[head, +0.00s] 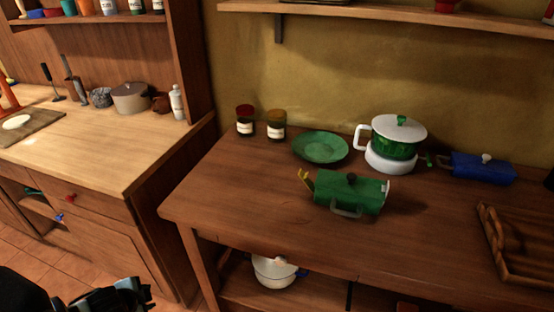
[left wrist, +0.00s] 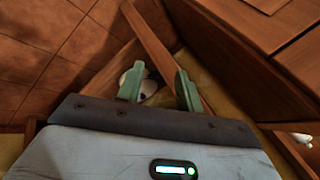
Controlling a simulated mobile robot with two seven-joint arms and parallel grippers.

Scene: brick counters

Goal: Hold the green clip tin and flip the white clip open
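The green clip tin (head: 347,192) sits on the dark wooden counter in the head view. It has a dark knob on top and a grey handle on its front side. A white clip (head: 387,187) is at its right end, and a yellow clip (head: 306,179) sticks up at its left end. My left gripper (left wrist: 159,82) shows in the left wrist view with its two green fingers apart and nothing between them. It is away from the tin. A dark part of my arm shows at the lower left of the head view. My right gripper is not in view.
Behind the tin are a green plate (head: 321,147), two jars (head: 276,125) and a green-and-white pot (head: 394,140). A blue box (head: 482,168) and a wooden tray (head: 501,262) are to the right. A white pot (head: 272,273) is on the lower shelf. Counter space in front of the tin is clear.

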